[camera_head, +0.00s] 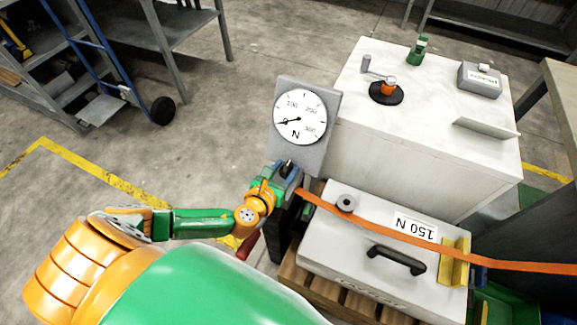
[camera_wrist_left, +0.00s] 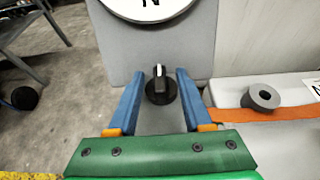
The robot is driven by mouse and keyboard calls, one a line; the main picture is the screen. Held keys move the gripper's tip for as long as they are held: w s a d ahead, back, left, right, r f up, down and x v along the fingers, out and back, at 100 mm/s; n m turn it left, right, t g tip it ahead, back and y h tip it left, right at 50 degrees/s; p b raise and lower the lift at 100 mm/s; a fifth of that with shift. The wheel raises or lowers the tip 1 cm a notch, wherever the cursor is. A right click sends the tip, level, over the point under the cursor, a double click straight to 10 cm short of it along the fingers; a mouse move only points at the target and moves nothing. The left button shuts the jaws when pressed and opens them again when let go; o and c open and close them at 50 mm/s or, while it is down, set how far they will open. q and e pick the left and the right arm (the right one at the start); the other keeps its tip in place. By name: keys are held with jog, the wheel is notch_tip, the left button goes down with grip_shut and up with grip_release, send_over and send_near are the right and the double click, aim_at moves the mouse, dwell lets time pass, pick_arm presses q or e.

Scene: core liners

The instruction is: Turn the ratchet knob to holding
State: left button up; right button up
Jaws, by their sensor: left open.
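The ratchet knob (camera_wrist_left: 161,88) is black with a pale mark on its upright grip, on a grey panel (camera_wrist_left: 106,55) below a round white gauge. In the head view the knob (camera_head: 287,164) is dark and partly hidden by my left gripper. My left gripper (camera_wrist_left: 160,72) is open, with its two blue fingers to the left and right of the knob. I cannot tell whether either finger touches it. The gauge (camera_head: 300,117) reads N, and its dark needle points to the lower left, near the low end of the scale. My right gripper is not in view.
An orange strap (camera_head: 400,237) runs over a grey case (camera_head: 325,240) with a black handle and a 150 N label. A white cabinet (camera_head: 440,150) stands behind, with a crank (camera_head: 388,88) on top. A blue hand truck (camera_head: 95,60) stands at the left. Open floor lies left of the panel.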

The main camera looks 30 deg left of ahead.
pick_arm(q)
jog(key=shift+x, duration=0.85)
jog(key=shift+s, duration=0.15)
grip_shut()
